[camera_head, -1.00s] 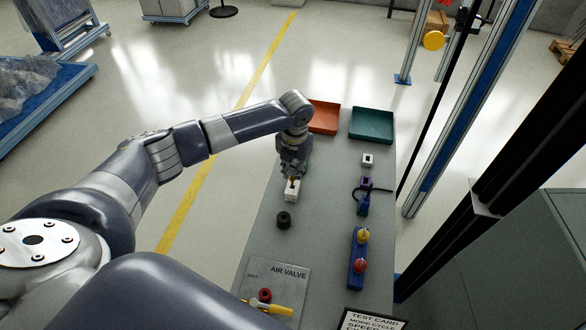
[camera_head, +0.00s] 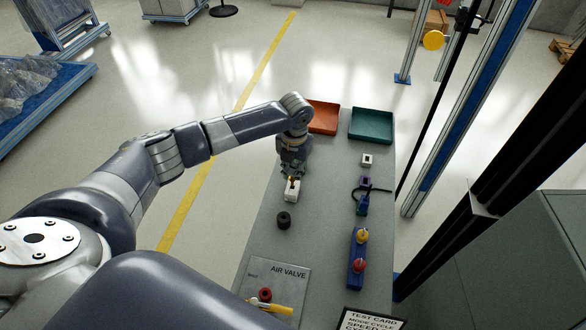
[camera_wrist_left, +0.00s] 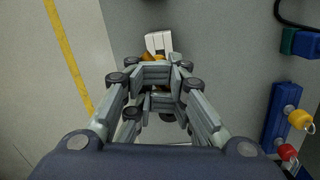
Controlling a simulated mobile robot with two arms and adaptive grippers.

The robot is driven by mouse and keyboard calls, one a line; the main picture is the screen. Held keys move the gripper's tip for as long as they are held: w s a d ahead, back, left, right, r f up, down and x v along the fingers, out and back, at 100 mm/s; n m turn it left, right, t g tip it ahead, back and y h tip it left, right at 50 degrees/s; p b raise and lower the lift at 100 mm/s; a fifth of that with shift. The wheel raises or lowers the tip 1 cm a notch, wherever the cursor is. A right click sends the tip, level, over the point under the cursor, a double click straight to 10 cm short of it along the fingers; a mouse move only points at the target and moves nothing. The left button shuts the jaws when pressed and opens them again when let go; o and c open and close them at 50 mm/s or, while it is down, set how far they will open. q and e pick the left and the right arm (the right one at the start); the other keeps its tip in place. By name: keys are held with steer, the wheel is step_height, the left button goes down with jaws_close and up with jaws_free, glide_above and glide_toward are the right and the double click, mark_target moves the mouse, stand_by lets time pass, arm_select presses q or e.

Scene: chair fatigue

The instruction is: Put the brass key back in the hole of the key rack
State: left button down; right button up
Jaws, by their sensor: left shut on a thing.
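My left gripper (camera_head: 292,177) points down over the grey bench, and its fingers are shut on the brass key (camera_wrist_left: 146,57). Little of the key shows; yellow metal shows between and just beyond the fingertips in the left wrist view. The key rack, a small white block (camera_head: 291,194), is right below the fingertips; its top also shows in the left wrist view (camera_wrist_left: 158,41). I cannot tell whether the key's tip is in the hole, as the fingers hide it. My right gripper is not in view.
A black round part (camera_head: 284,220) stands just nearer on the bench. A blue block with yellow and red knobs (camera_head: 356,258) is to the right. Orange (camera_head: 323,117) and green (camera_head: 371,125) trays lie at the far end. An air valve plate (camera_head: 262,273) lies in front.

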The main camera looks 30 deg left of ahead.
mark_target(293, 181)
arm_select(q)
steer(key=shift+f, duration=0.35)
stand_by(0.3)
steer(key=shift+f+b, duration=1.2)
steer(key=shift+f, duration=0.5)
steer(key=c, duration=1.1)
jaws_free()
steer(key=r, duration=1.2)
steer(key=shift+s+d+r, duration=0.1)
steer(key=shift+s+d, duration=0.25)
